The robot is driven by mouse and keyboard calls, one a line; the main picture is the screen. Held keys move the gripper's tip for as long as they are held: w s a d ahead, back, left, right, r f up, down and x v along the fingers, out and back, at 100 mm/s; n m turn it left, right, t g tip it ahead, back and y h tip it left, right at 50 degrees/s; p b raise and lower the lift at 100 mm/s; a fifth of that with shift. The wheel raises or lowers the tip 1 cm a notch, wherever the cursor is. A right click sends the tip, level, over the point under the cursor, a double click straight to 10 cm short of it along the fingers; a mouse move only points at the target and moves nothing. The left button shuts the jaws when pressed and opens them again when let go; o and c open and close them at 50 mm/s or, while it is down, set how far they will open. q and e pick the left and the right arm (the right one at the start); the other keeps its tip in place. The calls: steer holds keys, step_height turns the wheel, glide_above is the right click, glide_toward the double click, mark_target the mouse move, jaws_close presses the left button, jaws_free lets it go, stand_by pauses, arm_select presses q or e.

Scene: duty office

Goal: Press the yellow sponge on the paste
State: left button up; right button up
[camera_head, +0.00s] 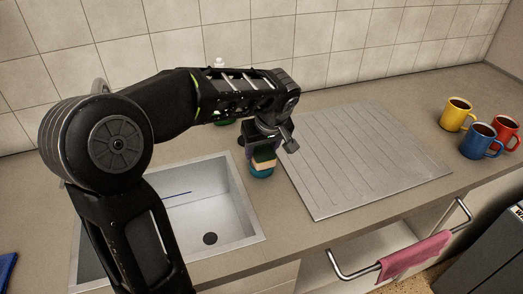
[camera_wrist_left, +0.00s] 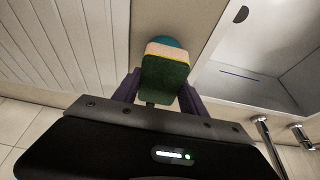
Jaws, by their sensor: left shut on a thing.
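The yellow sponge (camera_head: 264,160) has a dark green scouring side, which faces the camera in the left wrist view (camera_wrist_left: 165,77). My left gripper (camera_head: 262,148) is shut on it and points down over the counter between sink and drainboard. In the left wrist view the sponge sits between the fingers (camera_wrist_left: 158,92). A round teal-blue item (camera_head: 262,173) is right below the sponge; its rim also shows past the sponge in the left wrist view (camera_wrist_left: 168,41). The paste itself is hidden. I cannot tell whether the sponge touches the teal item. My right gripper is out of view.
A sink basin (camera_head: 215,218) lies left of the teal item and a ribbed metal drainboard (camera_head: 365,160) right of it. A bottle with a white top (camera_head: 219,63) stands behind my arm. Yellow (camera_head: 457,114), blue (camera_head: 481,141) and red (camera_head: 507,133) mugs stand far right.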

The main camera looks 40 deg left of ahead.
mark_target(262, 148)
arm_select(q)
steer(key=shift+r+p, duration=1.25)
steer(key=shift+r, duration=1.45)
